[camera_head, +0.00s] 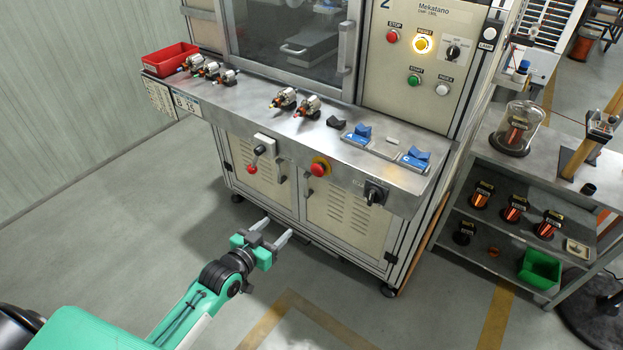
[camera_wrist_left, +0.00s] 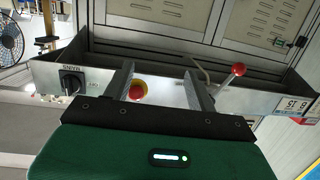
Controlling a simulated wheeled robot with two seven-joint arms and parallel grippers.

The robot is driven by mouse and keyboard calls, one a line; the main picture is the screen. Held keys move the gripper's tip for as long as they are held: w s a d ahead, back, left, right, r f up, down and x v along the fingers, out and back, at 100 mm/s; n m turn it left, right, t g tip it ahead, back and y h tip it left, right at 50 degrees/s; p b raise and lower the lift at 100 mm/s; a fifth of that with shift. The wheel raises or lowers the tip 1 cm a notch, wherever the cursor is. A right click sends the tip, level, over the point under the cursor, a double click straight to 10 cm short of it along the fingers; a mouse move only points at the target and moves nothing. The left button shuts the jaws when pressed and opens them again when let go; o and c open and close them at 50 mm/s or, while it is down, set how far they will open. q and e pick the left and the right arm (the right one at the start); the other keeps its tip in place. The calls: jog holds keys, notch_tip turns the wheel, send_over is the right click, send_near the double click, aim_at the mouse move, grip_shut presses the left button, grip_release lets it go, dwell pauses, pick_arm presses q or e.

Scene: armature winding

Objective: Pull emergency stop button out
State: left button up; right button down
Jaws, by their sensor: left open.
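The emergency stop button (camera_head: 321,166) is a red mushroom head on a yellow base, on the front panel of the machine's steel ledge. In the left wrist view the button (camera_wrist_left: 137,90) shows just beside the left-hand finger, between the two fingers. My left gripper (camera_head: 278,232) is open and empty, low in front of the cabinet and apart from the button. Its two fingers also show in the left wrist view (camera_wrist_left: 158,82). My right gripper is not in view.
A red-knobbed lever (camera_head: 256,155) sits left of the button and a black rotary switch (camera_head: 375,192) right of it. The steel ledge (camera_head: 240,110) above carries several armatures and a red bin (camera_head: 168,60). The floor (camera_head: 130,220) in front is clear.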

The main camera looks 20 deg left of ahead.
pick_arm(q)
jog(key=m+t+h, duration=0.1)
jog(key=t+h, duration=0.1)
send_near(315, 171)
jog(key=v, duration=0.5)
jog(key=p+x, duration=0.2)
jog(key=x, duration=1.1)
jog(key=shift+w, duration=0.2)
